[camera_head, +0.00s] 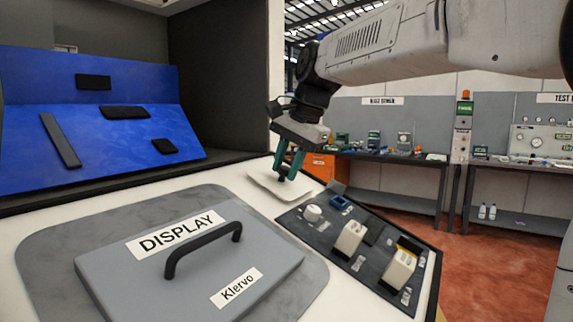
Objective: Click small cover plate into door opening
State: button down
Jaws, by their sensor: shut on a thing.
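My gripper (288,172) has two teal fingers and points down at the back of the white worktop. A small dark piece (282,179) shows between its fingertips, and the fingers are closed on it. It sits at or just above a pale, rounded plate (263,191); I cannot tell whether the two are joined or touching. A sloped blue panel (95,150) at the left carries several black rectangles, including a small one (164,146). I cannot tell whether these are openings or plates. No door opening can be made out for certain.
A large grey plate marked DISPLAY (130,280) with a black handle (203,247) lies on a grey mat (300,297) in front. A dark side wall (220,80) rises behind the worktop.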

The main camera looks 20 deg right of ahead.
jog(key=shift+w+f, duration=0.1)
jog(key=shift+f, duration=0.2)
dwell(0.5)
jog(key=c, duration=0.6)
grip_release()
jog(key=shift+o, duration=0.2)
jog(key=v, duration=0.6)
dwell(1.1)
dwell(0.4)
